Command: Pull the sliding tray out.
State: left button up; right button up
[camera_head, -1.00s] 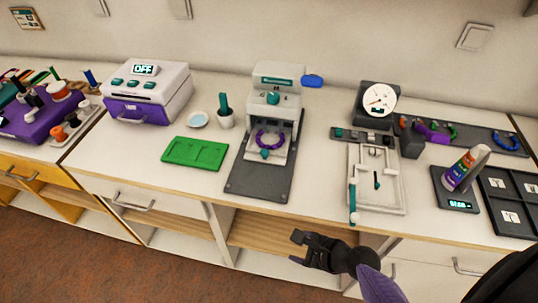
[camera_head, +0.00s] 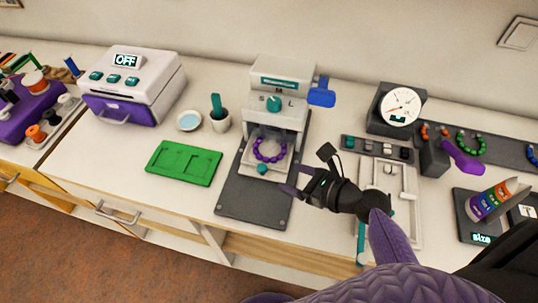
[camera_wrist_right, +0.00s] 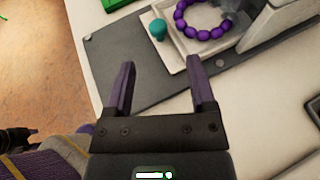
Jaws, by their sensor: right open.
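The sliding tray (camera_head: 246,166) is a white shallow tray at the front of a white press machine (camera_head: 280,84), on its dark grey base plate. A purple bead bracelet (camera_head: 257,152) lies in it, and a teal knob (camera_head: 262,169) is at its front. In the right wrist view the tray (camera_wrist_right: 178,58) and its knob (camera_wrist_right: 158,29) show beyond my fingers. My right gripper (camera_head: 294,180) is open and empty, over the right side of the base plate, to the right of the knob and apart from it. My left gripper is not in view.
A green board (camera_head: 184,163) lies left of the base plate. A small white dish (camera_head: 188,121) and a cup (camera_head: 220,121) stand behind it. My right forearm partly covers a white fixture (camera_head: 405,222) on the right. The counter's front edge runs below the base plate.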

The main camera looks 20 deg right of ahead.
aim_at(263, 168)
jog(key=b+x, duration=0.2)
jog(key=x, duration=0.5)
jog(key=shift+a+f, duration=0.25)
jog(key=shift+f, duration=0.05)
jog(key=shift+w+a+f, duration=0.1)
jog(key=shift+w+a, duration=0.15)
jog(key=shift+w, duration=0.15)
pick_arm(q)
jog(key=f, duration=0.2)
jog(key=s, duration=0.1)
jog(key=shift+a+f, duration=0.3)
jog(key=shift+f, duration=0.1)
pick_arm(e)
jog(key=shift+c, duration=0.2)
grip_shut()
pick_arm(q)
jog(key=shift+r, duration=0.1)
